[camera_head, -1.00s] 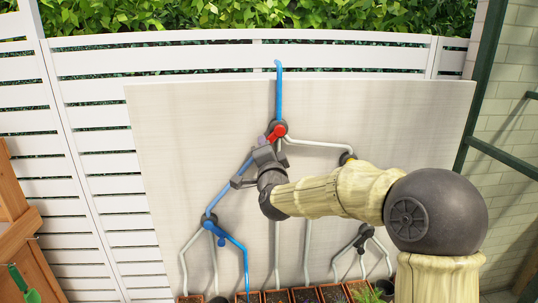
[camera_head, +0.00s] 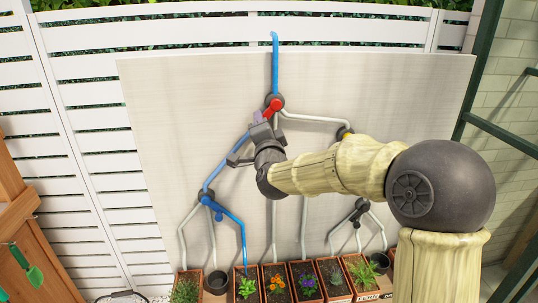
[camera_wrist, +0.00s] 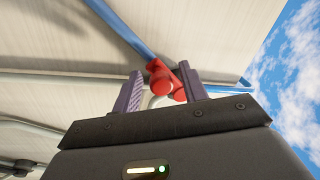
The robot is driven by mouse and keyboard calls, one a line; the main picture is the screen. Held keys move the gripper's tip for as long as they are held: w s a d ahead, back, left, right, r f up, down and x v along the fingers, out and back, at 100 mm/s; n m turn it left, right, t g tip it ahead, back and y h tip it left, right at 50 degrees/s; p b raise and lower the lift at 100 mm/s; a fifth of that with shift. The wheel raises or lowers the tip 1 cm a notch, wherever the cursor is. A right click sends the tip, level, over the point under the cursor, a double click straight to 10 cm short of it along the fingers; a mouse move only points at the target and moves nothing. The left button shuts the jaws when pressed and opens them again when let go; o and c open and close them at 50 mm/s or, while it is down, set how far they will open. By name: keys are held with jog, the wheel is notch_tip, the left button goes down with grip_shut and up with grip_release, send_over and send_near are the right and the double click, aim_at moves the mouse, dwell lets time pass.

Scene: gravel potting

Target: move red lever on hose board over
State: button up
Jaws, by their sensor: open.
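The red lever (camera_head: 273,105) sits on a dark round valve high on the pale board (camera_head: 180,100), where the blue pipe (camera_head: 275,65) comes down from the top. It points down and to the left, along the blue branch. My gripper (camera_head: 258,118) is just below and left of the lever, close to the board. In the wrist view the red lever (camera_wrist: 160,84) shows between the two purple fingers of my open gripper (camera_wrist: 162,80). The right finger looks very near the lever; I cannot tell if it touches.
Grey pipes branch to a right valve (camera_head: 345,132) and a lower right valve (camera_head: 362,205). A lower left valve (camera_head: 207,197) has a blue lever. Several planters (camera_head: 307,282) line the board's foot. A white fence (camera_head: 95,140) stands behind, and a wooden frame (camera_head: 35,240) at left.

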jog(key=b+v, duration=0.3)
jog(key=v, duration=1.3)
jog(key=shift+b, duration=0.3)
jog(key=shift+f, duration=0.1)
jog(key=s+d+f+n+g+h+p, duration=0.2)
jog(key=d+f+n+g+p, duration=0.35)
jog(key=d+f+g, duration=0.4)
jog(key=s+d+f+n+g+h+p, duration=0.1)
jog(key=s+d+f+n+g+p, duration=0.1)
jog(key=s, duration=0.5)
jog(key=s+d+f+n+g+h+p, duration=0.1)
jog(key=s+d+f+n+g, duration=0.2)
jog(key=s+d+f+g, duration=0.2)
notch_tip(320, 180, down, 3)
jog(key=shift+s+d+f+p, duration=0.25)
jog(key=shift+s+d+p, duration=0.1)
jog(key=shift+s+d, duration=0.55)
jog(key=shift+a+n, duration=0.15)
jog(key=shift+n, duration=0.1)
